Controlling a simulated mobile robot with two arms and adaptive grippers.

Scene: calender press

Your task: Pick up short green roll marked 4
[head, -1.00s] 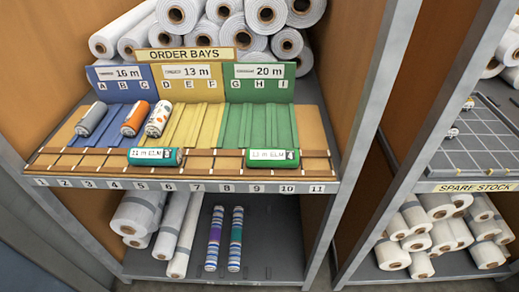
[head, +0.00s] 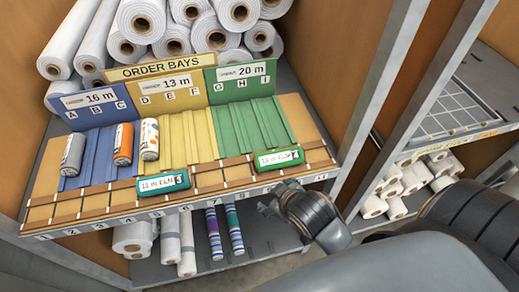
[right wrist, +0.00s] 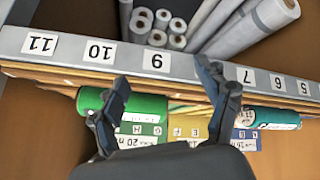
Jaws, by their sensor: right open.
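The short green roll marked 4 (head: 280,160) lies on the brown front ledge below the green bay, over the right-hand numbers. It also shows in the right wrist view (right wrist: 148,106), partly hidden by a finger. My right gripper (head: 268,208) is in front of and below the shelf's front edge, apart from the roll. In the right wrist view its fingers (right wrist: 168,92) are spread wide with nothing held between them. A teal roll marked 3 (head: 160,184) lies further left on the same ledge. My left gripper is not in view.
Grey (head: 73,155), orange (head: 123,144) and white patterned (head: 149,139) rolls lie in the blue and yellow bays. The green bay (head: 248,126) is empty. The numbered shelf edge (head: 160,211) runs along the front. A grey upright post (head: 375,105) stands right of the shelf.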

